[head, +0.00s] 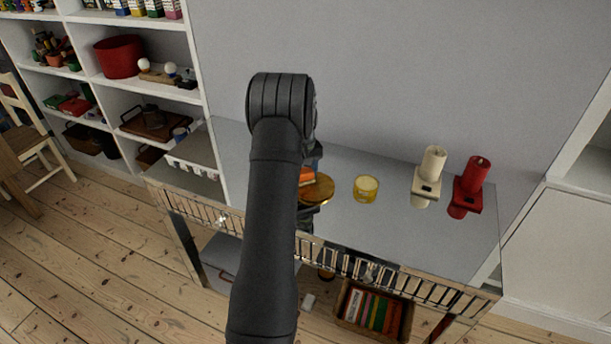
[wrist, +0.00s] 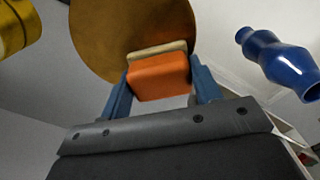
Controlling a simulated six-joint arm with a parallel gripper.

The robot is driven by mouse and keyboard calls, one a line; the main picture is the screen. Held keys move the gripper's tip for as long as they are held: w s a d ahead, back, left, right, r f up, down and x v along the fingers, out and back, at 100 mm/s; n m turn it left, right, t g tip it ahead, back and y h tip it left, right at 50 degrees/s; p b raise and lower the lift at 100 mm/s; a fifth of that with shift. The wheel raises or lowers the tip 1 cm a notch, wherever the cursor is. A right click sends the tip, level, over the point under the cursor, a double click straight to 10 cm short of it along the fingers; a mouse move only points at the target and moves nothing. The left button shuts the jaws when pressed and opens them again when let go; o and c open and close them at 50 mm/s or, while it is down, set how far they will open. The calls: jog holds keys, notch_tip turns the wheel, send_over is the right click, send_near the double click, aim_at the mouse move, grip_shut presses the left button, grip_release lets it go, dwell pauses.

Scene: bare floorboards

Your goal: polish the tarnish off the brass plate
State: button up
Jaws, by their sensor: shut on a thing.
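The round brass plate (head: 321,190) lies on the mirrored table, partly hidden behind my arm in the head view. In the wrist view the brass plate (wrist: 105,35) looks dull brown-gold, and I cannot make out separate tarnish patches. My gripper (wrist: 160,72) is shut on an orange block (wrist: 158,78) with a pale pad on its far face. The block is between the blue fingers. The pad overlaps the plate's edge area in the wrist view; whether it touches the plate I cannot tell. In the head view a bit of the orange block (head: 306,176) shows beside my arm.
A yellow glass candle (head: 366,189) stands just right of the plate. A blue vase (wrist: 280,65) shows right in the wrist view. A white tray (head: 196,152) is at the table's left.

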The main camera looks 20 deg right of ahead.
jog(key=shift+s+d, duration=2.7)
jog(key=shift+s, duration=0.25)
jog(key=shift+w+a, duration=2.75)
jog(key=shift+w, duration=0.15)
jog(key=shift+w+r, duration=0.1)
jog(key=shift+r, duration=4)
